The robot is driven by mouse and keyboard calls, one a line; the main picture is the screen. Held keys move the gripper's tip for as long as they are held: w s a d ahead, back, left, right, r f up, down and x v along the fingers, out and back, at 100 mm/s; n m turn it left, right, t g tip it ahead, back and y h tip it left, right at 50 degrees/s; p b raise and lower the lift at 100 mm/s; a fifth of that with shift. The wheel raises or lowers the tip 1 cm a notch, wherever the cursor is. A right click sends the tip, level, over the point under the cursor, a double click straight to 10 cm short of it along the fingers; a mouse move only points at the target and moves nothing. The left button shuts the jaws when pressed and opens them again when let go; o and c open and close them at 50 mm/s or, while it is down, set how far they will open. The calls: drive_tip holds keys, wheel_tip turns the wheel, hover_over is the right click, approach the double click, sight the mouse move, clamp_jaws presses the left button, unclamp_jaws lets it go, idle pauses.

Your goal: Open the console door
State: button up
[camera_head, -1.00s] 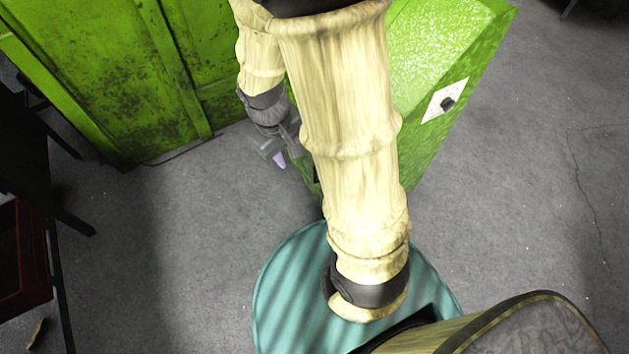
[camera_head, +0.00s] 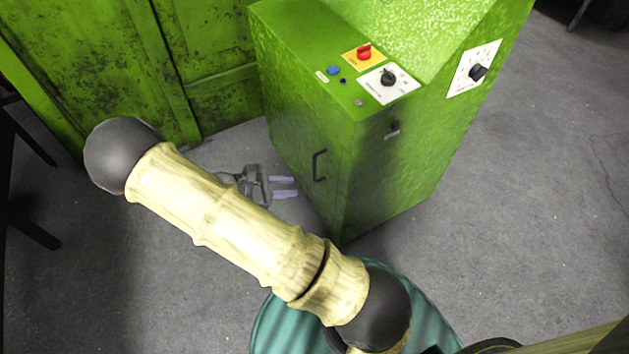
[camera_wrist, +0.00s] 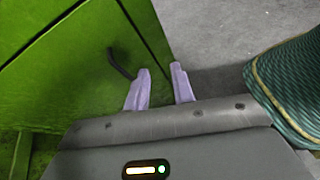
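The green console (camera_head: 390,150) stands right of centre in the head view. Its door (camera_head: 300,135) is on the left-facing side and looks closed, with a dark bar handle (camera_head: 319,166). My gripper (camera_head: 284,187) is left of the door, its two purple fingers apart and pointing toward it. In the wrist view the door (camera_wrist: 75,75) fills the upper left, and the handle (camera_wrist: 120,63) is just beyond the left finger. My gripper (camera_wrist: 160,88) is open there, with nothing between its fingers. The fingers appear apart from the handle.
The console top carries a red switch (camera_head: 364,52), a black knob (camera_head: 388,77) and a blue button (camera_head: 334,70). A large green panelled structure (camera_head: 110,60) stands behind at the left. The grey floor (camera_head: 180,290) left of the console is clear.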

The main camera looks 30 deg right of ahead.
drive_tip(key=w+a+f+n+t+h+b, duration=0.1)
drive_tip(key=w+f+n+t+h+b, duration=0.1)
drive_tip(key=f+n+b, duration=0.1)
drive_tip(key=w+a+f+n+t+h+b, duration=0.2)
drive_tip(key=w+f+t+b, duration=0.1)
drive_tip(key=f+b, duration=0.2)
wheel_tip(320, 180, down, 3)
drive_tip(key=shift+w+a+r+n+h, duration=0.15)
drive_tip(key=shift+w+a+n+h, duration=0.15)
drive_tip(key=shift+n, duration=0.1)
drive_tip(key=shift+d, duration=0.2)
drive_tip(key=b, duration=0.6)
hover_over(314, 179)
drive_tip(key=shift+w+d, duration=0.25)
clamp_jaws()
